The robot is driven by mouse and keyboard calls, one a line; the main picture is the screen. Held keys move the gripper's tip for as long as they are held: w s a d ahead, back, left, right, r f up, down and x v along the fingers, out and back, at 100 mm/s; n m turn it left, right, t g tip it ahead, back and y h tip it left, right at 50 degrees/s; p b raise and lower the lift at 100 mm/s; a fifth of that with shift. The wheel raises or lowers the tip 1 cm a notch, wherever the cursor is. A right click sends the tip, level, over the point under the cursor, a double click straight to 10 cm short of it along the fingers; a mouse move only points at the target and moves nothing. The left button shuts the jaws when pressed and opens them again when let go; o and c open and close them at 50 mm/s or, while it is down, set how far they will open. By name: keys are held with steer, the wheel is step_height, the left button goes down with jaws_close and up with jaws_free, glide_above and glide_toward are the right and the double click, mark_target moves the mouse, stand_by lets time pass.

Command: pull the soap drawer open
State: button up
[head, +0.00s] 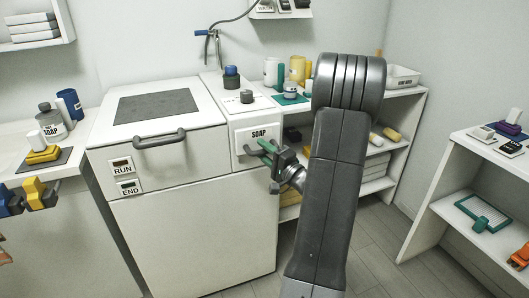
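The soap drawer (241,137) is a small white front with a black SOAP label, set in the narrow section at the right of the white washer-like cabinet (190,225). A dark grey bar handle (249,152) crosses its lower part. My gripper (266,148), with green fingers, is right at the handle's right part and overlaps it in the picture. The fingers are too small and overlapped to tell whether they are open or shut, or touch the handle. The drawer front looks about flush with the cabinet. My arm hides the area to its right.
A larger grey handle (160,139) is on the cabinet's front, above the RUN and END labels. Jars and bottles stand on the top right. Open shelves (377,187) stand behind my arm; another shelf unit (445,190) is at right. Floor between is clear.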

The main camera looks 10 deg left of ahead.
jaws_close()
steer(key=s+d+b, duration=0.5)
steer(key=s+d, duration=0.1)
steer(key=s, duration=0.3)
steer(key=shift+d, duration=0.1)
jaws_free()
steer(key=v, duration=1.4)
steer(key=shift+a, duration=0.2)
steer(key=x, duration=1.3)
steer(key=shift+w+a, duration=0.25)
